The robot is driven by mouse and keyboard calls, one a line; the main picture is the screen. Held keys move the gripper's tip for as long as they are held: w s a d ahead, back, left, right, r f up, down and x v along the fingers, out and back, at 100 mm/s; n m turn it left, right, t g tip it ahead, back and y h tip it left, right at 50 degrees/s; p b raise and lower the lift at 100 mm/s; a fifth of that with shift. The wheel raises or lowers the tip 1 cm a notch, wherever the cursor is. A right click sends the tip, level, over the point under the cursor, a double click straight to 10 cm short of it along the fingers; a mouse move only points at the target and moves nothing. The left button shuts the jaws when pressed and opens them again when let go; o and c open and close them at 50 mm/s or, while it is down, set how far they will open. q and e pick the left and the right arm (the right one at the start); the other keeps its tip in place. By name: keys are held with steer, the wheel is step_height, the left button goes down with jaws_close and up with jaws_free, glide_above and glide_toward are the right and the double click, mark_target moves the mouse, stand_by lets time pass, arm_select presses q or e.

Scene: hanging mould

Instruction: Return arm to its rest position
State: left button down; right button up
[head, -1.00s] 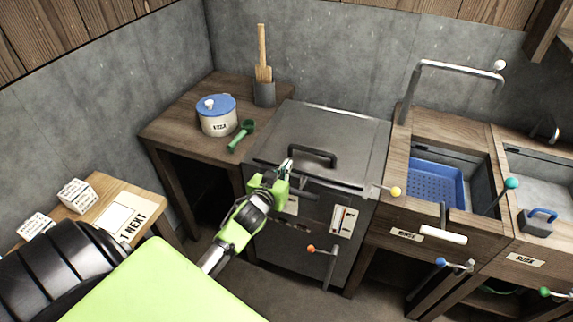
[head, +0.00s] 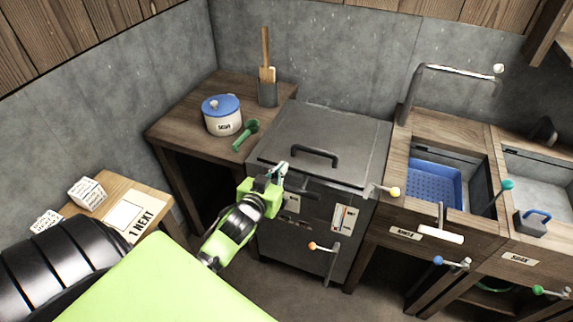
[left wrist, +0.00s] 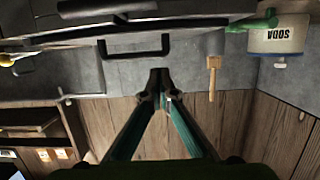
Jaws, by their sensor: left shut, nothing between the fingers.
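My left gripper (head: 281,172) is in front of the upper front edge of the grey metal box (head: 331,138), near its left side. The gripper is shut and holds nothing. In the left wrist view its fingertips (left wrist: 159,76) meet, with the view turned upside down. The box's lid is closed, with a dark handle (head: 315,155) on top. In the head view the gripper lies to the left of and below this handle. My right gripper is not in view.
A wooden table (head: 185,105) at the left carries a SODA pot (head: 222,122), a green scoop (head: 246,134) and a holder with a wooden paddle (head: 266,80). Sinks with a blue basket (head: 436,182) stand at the right. A yellow-knobbed lever (head: 394,192) juts out beside the box.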

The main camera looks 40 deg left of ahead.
arm_select(q)
steer(key=s+d+f+m+g+h, duration=0.15)
steer(key=s+f, duration=0.35)
steer(key=f, duration=0.5)
steer(key=s+d+f+g, duration=0.3)
steer(key=s+f, duration=0.1)
steer(key=f, duration=0.6)
steer(key=s+d+f+m+g+h, duration=0.15)
steer(key=s+f, duration=0.35)
steer(key=f, duration=0.5)
steer(key=s+d+f+g, duration=0.2)
steer(key=s+f, duration=0.4)
steer(key=s, duration=0.4)
steer(key=s+d+f+m+g, duration=0.1)
steer(key=s+d+f+g, duration=0.1)
steer(key=s+f, duration=0.5)
steer(key=s+d+f+m+g, duration=0.1)
steer(key=s+d+f+g, duration=0.2)
steer(key=s+f, duration=0.4)
steer(key=s, duration=0.8)
steer(key=shift+f, duration=0.25)
steer(key=shift+w, duration=0.15)
